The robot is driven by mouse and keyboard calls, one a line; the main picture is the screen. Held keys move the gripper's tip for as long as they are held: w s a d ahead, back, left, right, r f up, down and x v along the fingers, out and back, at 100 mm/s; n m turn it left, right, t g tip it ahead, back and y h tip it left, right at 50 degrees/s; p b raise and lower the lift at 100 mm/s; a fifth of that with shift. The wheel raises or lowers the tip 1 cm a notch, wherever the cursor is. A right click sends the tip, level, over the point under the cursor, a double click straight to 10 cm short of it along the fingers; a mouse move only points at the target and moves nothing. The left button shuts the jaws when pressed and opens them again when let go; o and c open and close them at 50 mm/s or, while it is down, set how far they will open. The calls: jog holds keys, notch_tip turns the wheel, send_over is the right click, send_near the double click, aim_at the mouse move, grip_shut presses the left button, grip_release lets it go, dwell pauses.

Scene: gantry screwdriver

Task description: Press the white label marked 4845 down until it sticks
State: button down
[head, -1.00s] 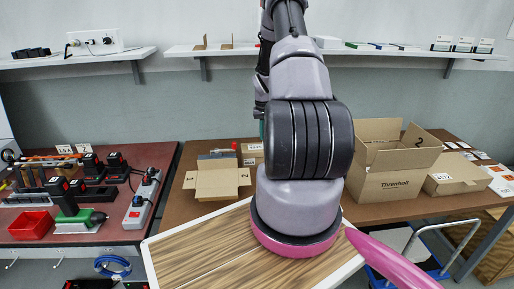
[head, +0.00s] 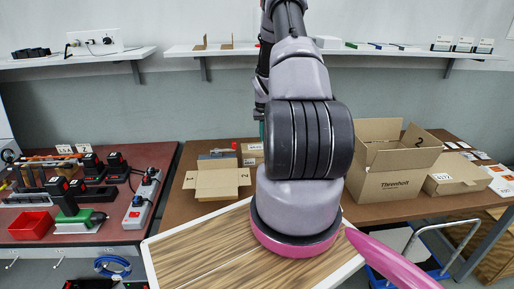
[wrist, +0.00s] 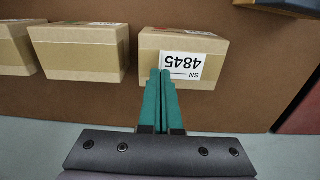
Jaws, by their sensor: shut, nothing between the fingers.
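The white label (wrist: 192,66) marked SN 4845 lies on the side face of a small cardboard box (wrist: 150,42) in the wrist view, and looks upside down there. My gripper (wrist: 164,76) is shut and empty, its green fingers together. The fingertips overlap the label's left end; I cannot tell whether they touch it. In the head view my arm hides most of the gripper, and the 4845 label cannot be made out.
Other small cardboard boxes (wrist: 80,52) stand to the left in the wrist view. In the head view, an open box (head: 217,181) and a larger Threnholt box (head: 398,184) flank my arm on the brown table. A red-topped bench (head: 150,215) with tools is at left.

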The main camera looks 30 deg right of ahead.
jog(key=shift+f, duration=1.35)
dwell(0.3)
notch_tip(320, 180, up, 7)
dwell(0.7)
dwell(0.5)
